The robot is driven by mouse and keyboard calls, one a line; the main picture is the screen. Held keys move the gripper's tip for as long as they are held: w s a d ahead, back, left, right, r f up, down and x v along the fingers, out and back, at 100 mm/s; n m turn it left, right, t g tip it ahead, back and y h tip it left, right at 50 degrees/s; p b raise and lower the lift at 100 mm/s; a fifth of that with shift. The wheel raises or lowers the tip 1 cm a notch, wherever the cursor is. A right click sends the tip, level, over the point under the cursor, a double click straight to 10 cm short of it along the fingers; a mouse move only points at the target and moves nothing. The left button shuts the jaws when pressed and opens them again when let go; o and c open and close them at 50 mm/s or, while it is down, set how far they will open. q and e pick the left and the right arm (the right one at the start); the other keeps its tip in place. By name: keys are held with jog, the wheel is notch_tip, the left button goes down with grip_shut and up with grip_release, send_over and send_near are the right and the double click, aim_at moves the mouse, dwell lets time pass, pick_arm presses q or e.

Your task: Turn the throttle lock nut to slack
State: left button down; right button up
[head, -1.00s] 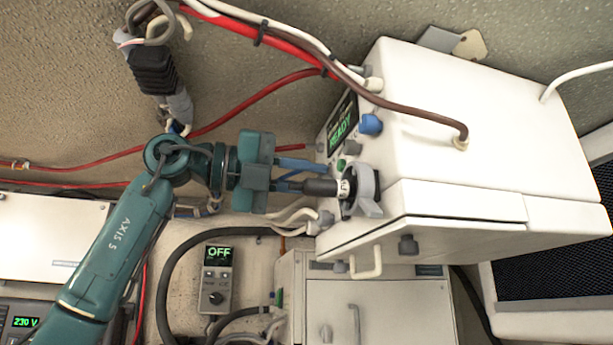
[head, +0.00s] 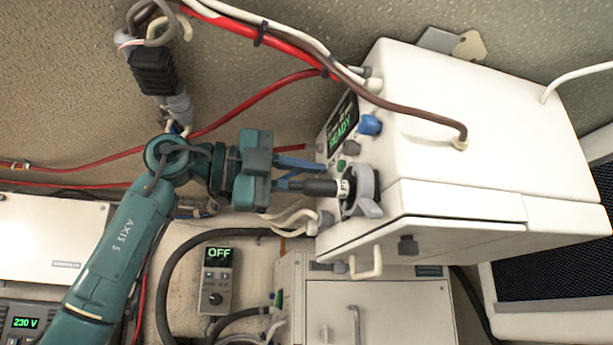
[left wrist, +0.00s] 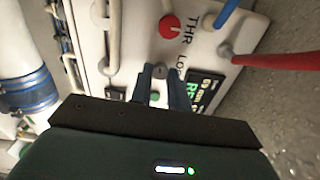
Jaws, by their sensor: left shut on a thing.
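The throttle lock nut (left wrist: 160,72) is a small grey part in the left wrist view, beside the "THR LOCK" lettering on a white panel. My left gripper (left wrist: 161,76) is shut on it, one blue finger on each side. In the head view my left gripper (head: 314,170) reaches the left face of the white housing (head: 450,130) from the left. There the nut is hidden by the fingers and by a black-gripped lever (head: 322,187) on a grey hub (head: 364,190). How far the nut is turned cannot be read. My right gripper is not in view.
A display reading READY (head: 341,128), a blue knob (head: 370,125) and a green button (head: 341,163) sit close to the fingers. Red and brown cables (head: 400,103) pass above. A control box reading OFF (head: 217,280) is below.

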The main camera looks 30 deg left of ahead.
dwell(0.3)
pick_arm(q)
jog(key=c, duration=1.3)
grip_release()
jog(key=shift+c, duration=0.2)
jog(key=b+v, duration=0.1)
jog(key=v, duration=1.2)
jog(key=shift+s, duration=0.1)
